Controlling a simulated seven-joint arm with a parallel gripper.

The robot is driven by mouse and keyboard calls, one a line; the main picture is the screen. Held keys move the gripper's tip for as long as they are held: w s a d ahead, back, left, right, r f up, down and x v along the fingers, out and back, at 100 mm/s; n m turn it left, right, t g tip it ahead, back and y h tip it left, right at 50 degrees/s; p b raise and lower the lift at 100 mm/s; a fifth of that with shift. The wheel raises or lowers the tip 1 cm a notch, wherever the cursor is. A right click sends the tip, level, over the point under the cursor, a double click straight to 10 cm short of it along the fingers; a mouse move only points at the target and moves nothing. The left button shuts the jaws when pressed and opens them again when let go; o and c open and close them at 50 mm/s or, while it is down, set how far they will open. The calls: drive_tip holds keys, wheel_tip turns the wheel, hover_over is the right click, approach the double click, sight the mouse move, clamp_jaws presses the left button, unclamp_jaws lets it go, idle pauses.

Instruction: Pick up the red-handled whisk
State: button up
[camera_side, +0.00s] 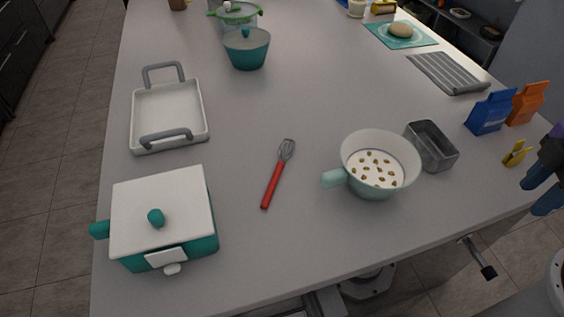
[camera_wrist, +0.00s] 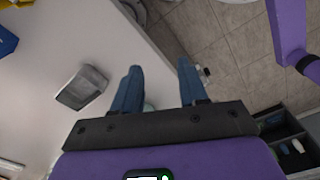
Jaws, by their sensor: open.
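The red-handled whisk (camera_side: 273,185) lies flat near the middle front of the grey worktop in the side view. Its grey wire head points away to the back and its red handle points to the front. Nothing lies on it. My gripper (camera_side: 531,197) is at the far right edge of the side view, well to the right of the whisk and near the worktop's right edge. In the wrist view my gripper (camera_wrist: 158,67) has its two blue fingers apart with nothing between them. The whisk is not visible in the wrist view.
A bowl with a handle (camera_side: 369,188) and a metal tin (camera_side: 436,158) stand between whisk and gripper. A lidded white-and-teal pot (camera_side: 190,205) and a white tray (camera_side: 192,98) are left of the whisk. Blue (camera_side: 488,112) and orange (camera_side: 527,103) bags stand right. The worktop behind the whisk is clear.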

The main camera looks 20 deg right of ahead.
drive_tip(key=shift+o, duration=0.4)
wheel_tip(320, 180, up, 3)
drive_tip(key=m, duration=2)
hover_over(272, 185)
wheel_tip(272, 185, down, 17)
drive_tip(key=shift+r, duration=0.1)
clamp_jaws()
